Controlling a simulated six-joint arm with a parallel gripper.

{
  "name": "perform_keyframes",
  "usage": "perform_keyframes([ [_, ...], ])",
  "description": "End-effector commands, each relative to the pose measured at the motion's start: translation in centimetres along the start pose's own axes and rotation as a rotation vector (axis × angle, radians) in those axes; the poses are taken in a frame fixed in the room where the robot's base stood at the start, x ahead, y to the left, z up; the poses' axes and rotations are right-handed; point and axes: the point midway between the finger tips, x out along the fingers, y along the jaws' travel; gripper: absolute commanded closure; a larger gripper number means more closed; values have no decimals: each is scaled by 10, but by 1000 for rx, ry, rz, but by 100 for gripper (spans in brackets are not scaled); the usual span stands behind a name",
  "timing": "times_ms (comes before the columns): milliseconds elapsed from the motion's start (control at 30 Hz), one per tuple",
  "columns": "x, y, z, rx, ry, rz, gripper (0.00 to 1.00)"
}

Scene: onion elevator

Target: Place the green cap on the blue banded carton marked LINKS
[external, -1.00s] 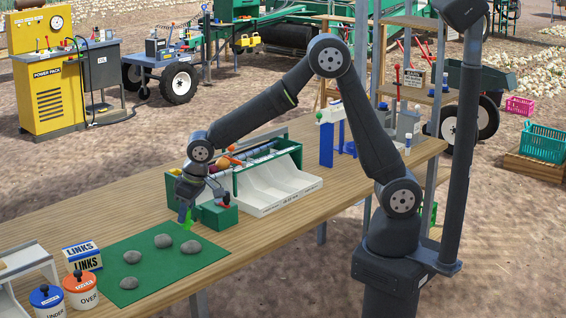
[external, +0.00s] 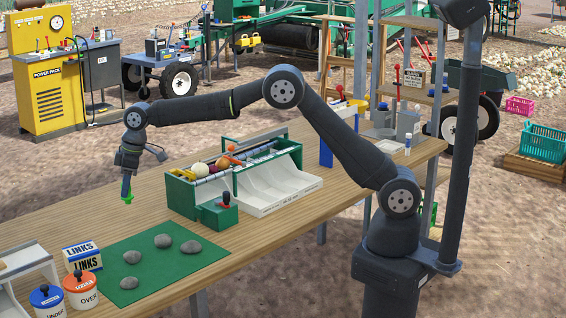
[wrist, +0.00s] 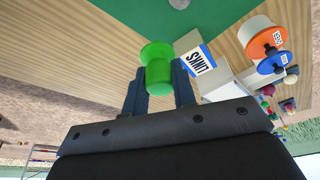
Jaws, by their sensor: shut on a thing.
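My gripper (external: 127,181) is shut on the green cap (wrist: 158,70), a small bright green piece with a wider flange. In the external view the green cap (external: 127,198) hangs in the air above the table, left of the green elevator. The white carton (external: 82,257) with blue bands marked LINKS stands on the table at the lower left, nearer the camera than my gripper. The carton (wrist: 195,55) also shows in the wrist view, to the right of the cap and apart from it.
A green mat (external: 135,292) with several grey stones lies right of the carton. Orange OVER (external: 82,291) and blue UNDER (external: 47,301) pots stand in front of it. The green elevator (external: 183,197) with a white chute stands mid-table. The wooden table is bare behind the carton.

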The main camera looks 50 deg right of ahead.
Motion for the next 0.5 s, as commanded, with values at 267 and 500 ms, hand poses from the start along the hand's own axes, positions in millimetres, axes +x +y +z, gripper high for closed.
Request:
perform_keyframes([
  [267, -2, 8, -35, -157, 17, -49, 97],
  [500, 6, -1, -47, -201, 20, -62, 97],
])
